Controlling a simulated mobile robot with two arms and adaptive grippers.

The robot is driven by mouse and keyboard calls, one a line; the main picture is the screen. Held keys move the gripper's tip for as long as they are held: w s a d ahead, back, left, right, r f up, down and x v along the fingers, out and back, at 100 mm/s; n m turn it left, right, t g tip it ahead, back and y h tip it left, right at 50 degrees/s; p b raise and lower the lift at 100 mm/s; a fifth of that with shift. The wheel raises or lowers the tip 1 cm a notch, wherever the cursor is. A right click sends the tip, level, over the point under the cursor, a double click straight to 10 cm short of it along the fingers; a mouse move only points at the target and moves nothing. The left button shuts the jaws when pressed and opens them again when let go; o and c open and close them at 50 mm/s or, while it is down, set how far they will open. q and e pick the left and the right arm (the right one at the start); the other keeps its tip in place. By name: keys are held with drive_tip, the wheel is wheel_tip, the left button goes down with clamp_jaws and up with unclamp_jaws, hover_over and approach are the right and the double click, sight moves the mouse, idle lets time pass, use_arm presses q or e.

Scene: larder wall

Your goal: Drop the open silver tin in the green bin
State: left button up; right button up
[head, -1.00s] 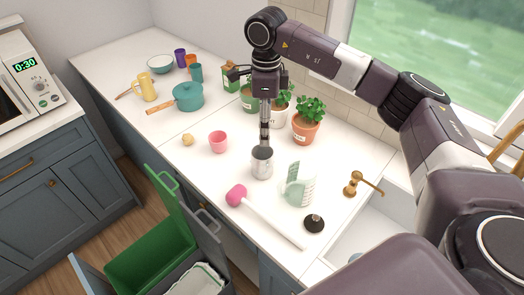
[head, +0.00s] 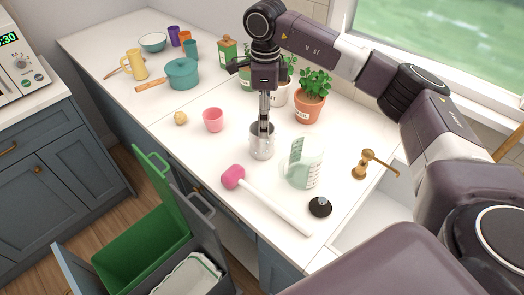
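The open silver tin (head: 262,147) stands upright on the white worktop, between the pink cup and the clear measuring jug. My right gripper (head: 264,128) points straight down at the tin from above. Its fingers overlap the tin's rim in the picture, seen nearly edge-on. I cannot tell whether they are apart or closed on the rim. The green bin (head: 140,255) is at lower left, in a pulled-out unit below worktop level, with its green lid (head: 163,182) raised. My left gripper is not in view.
A pink-headed mallet (head: 270,200), the measuring jug (head: 303,168) and a black stopper (head: 320,207) lie in front and right of the tin. A pink cup (head: 213,119) stands left. Potted plants (head: 309,100) stand behind. A grey bin (head: 190,275) with a liner adjoins the green one.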

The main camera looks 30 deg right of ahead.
sight(261, 150)
drive_tip(key=f+p, duration=0.1)
drive_tip(key=f, duration=0.1)
drive_tip(key=f+p, duration=0.1)
drive_tip(key=f, duration=0.2)
drive_tip(key=a+f+p, duration=0.1)
drive_tip(key=f, duration=0.1)
drive_tip(key=shift+w+f, duration=0.15)
drive_tip(key=shift+f, duration=0.05)
drive_tip(key=shift+d+f, duration=0.1)
drive_tip(key=shift+f, duration=0.45)
drive_tip(key=c, duration=1.4)
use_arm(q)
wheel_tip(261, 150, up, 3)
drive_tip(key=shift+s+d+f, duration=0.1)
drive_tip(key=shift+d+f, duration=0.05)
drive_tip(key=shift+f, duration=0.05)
use_arm(e)
drive_tip(key=shift+w, duration=0.1)
drive_tip(key=shift+r, duration=0.15)
